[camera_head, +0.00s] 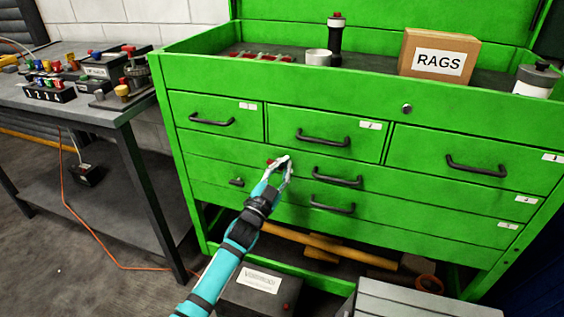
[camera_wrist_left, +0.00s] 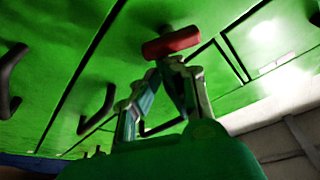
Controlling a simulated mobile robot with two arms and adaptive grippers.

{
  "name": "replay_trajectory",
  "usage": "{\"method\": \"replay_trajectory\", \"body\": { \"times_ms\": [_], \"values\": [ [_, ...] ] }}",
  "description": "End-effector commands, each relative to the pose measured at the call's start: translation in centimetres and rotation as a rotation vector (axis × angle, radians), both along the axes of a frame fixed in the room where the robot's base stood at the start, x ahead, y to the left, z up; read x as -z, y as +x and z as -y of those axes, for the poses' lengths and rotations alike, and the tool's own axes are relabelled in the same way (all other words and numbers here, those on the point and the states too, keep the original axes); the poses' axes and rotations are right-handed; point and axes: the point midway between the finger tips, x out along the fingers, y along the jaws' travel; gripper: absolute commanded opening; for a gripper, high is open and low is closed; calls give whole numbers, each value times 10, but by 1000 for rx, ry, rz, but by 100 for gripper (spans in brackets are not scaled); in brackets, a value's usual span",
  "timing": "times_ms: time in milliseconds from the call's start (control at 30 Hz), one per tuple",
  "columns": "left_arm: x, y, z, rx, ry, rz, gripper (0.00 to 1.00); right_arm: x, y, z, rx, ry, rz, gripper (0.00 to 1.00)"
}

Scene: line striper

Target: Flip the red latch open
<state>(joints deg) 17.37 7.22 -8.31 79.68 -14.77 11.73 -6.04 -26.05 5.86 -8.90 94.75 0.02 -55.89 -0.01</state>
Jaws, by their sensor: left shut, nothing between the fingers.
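The red latch (camera_wrist_left: 172,43) is a short red bar on the green cabinet front, seen large in the left wrist view. In the head view only a small red bit of it (camera_head: 270,162) shows beside my fingertips. My left gripper (camera_head: 286,160) is at the drawer front, its fingers together and empty. In the left wrist view its fingertips (camera_wrist_left: 174,62) are just below the latch's bar, very close to it; I cannot tell whether they touch. My right gripper is in neither view.
The green tool cabinet (camera_head: 350,108) has several drawers with black handles. A RAGS box (camera_head: 439,54) and a dark flashlight-like cylinder (camera_head: 335,38) stand on top. A grey workbench (camera_head: 120,112) with switch boxes stands left. A wooden handle (camera_head: 330,245) lies beneath the drawers.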

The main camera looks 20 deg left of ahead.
Motion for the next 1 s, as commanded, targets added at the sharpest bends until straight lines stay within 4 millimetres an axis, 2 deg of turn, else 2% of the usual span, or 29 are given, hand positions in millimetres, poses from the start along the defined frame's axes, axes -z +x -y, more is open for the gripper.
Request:
{"method": "replay_trajectory", "body": {
  "times_ms": [300, 600, 1000],
  "values": [
    [8, 0, 2, -1, 307, 8, 0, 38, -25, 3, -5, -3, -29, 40],
    [18, 0, 2, -1, 577, 19, 0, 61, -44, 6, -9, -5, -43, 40],
    [27, 0, 0, -2, 563, 16, 0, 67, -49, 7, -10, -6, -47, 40]
  ]
}}
